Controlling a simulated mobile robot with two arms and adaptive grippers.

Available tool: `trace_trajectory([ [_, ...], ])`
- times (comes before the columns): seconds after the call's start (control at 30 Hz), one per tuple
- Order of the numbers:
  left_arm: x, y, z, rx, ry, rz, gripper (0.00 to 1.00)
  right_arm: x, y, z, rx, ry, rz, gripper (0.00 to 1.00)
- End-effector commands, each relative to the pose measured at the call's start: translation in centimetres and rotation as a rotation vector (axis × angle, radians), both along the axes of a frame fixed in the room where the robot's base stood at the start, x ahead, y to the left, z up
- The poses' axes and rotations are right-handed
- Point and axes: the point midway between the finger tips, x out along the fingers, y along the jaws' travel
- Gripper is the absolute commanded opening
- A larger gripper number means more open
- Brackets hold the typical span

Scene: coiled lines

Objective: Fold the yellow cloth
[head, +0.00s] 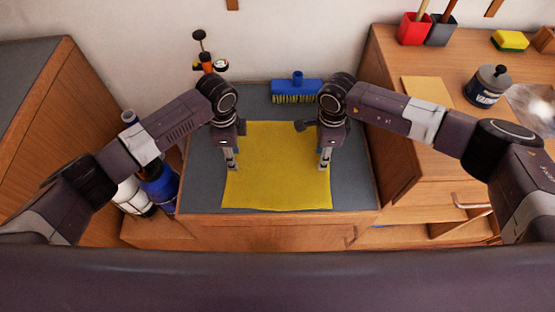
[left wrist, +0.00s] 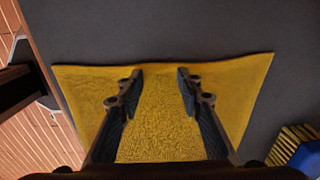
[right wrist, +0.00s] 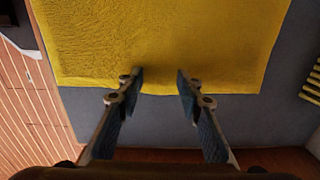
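The yellow cloth (head: 277,165) lies flat and spread out on the grey top of a low wooden cabinet. My left gripper (head: 232,168) points down over its left side; in the left wrist view its fingers (left wrist: 158,72) are apart with only cloth between them. My right gripper (head: 324,168) points down over its right side; in the right wrist view its fingers (right wrist: 158,74) are apart over the cloth's edge (right wrist: 160,60). Both grippers are empty. I cannot tell whether the fingertips touch the cloth. My grippers hide small parts of its left and right sides.
A blue brush (head: 297,87) lies behind the cloth on the grey top (head: 355,185). Blue and white bottles (head: 158,185) stand left of the cabinet. A higher wooden counter on the right holds a yellow sheet (head: 428,91), a jar (head: 487,87), and red (head: 414,30) and grey holders.

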Motion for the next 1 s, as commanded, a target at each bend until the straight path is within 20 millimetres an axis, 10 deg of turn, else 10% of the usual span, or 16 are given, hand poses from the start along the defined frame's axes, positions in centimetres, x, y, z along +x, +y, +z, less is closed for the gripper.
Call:
trace_trajectory([
  [1.0, -0.08, 0.04, -0.36, 0.001, 0.002, 0.0, 0.0, -0.09, -0.09, -0.56, -0.002, 0.002, -0.001, 0.0],
])
